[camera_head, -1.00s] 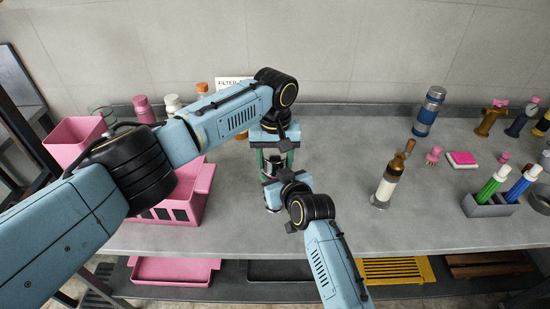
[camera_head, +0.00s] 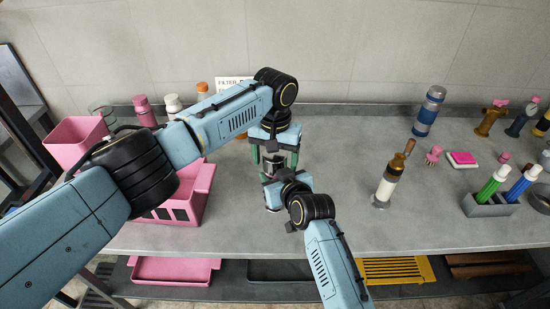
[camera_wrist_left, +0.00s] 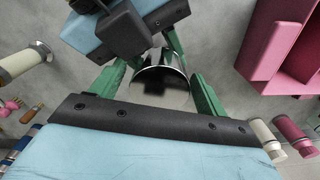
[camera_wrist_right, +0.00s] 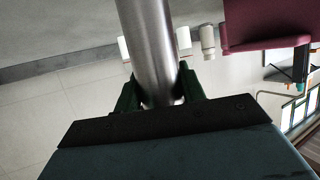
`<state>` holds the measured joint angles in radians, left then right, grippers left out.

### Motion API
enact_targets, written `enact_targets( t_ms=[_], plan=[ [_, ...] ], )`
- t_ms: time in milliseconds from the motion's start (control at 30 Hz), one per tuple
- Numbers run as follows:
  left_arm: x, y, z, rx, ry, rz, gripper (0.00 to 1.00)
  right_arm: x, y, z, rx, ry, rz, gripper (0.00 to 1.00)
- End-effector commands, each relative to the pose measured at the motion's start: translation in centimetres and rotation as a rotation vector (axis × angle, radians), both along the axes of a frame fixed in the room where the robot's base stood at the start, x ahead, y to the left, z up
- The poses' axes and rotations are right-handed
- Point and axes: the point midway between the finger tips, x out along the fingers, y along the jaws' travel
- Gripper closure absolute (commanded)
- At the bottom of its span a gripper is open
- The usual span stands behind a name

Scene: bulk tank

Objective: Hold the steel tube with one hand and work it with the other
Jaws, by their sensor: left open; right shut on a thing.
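The steel tube (camera_head: 273,203) stands upright at the middle of the bench, mostly hidden by my grippers in the head view. My right gripper (camera_head: 270,178) is shut on it from the front. In the right wrist view the tube (camera_wrist_right: 150,45) runs between the green fingers of my right gripper (camera_wrist_right: 160,98). My left gripper (camera_head: 275,158) is above the tube, pointing down, open. In the left wrist view the tube's shiny, dark top end (camera_wrist_left: 160,88) lies between the spread fingers of my left gripper (camera_wrist_left: 158,92), with gaps at the sides.
A pink basket (camera_head: 180,207) stands close left of the tube. A brown-and-white tool (camera_head: 388,182) stands to the right. A blue bottle (camera_head: 429,112) and a grey holder with pens (camera_head: 490,209) are further right.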

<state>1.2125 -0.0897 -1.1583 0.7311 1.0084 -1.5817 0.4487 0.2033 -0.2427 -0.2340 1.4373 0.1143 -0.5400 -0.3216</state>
Motion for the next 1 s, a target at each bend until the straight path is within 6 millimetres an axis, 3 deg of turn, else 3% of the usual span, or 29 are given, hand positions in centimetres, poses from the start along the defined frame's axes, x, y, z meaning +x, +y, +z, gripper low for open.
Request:
enact_targets(
  t_ms=[167,500,867,1000],
  plan=[
    [0.0,0.0,0.3,-0.001,-0.001,0.0,0.25,0.0,0.0,0.0,0.0,0.001,0.0,1.0],
    [0.0,0.0,4.3,-0.001,-0.001,0.0,0.25,0.0,0.0,0.0,0.0,0.001,0.0,1.0],
    [0.0,0.0,4.6,0.0,0.0,0.006,0.29,0.0,0.0,0.0,0.0,0.001,0.0,1.0],
    [0.1,-0.1,5.8,-0.002,-0.003,0.096,0.29,0.0,0.0,0.0,0.0,0.001,0.0,1.0]
  ],
)
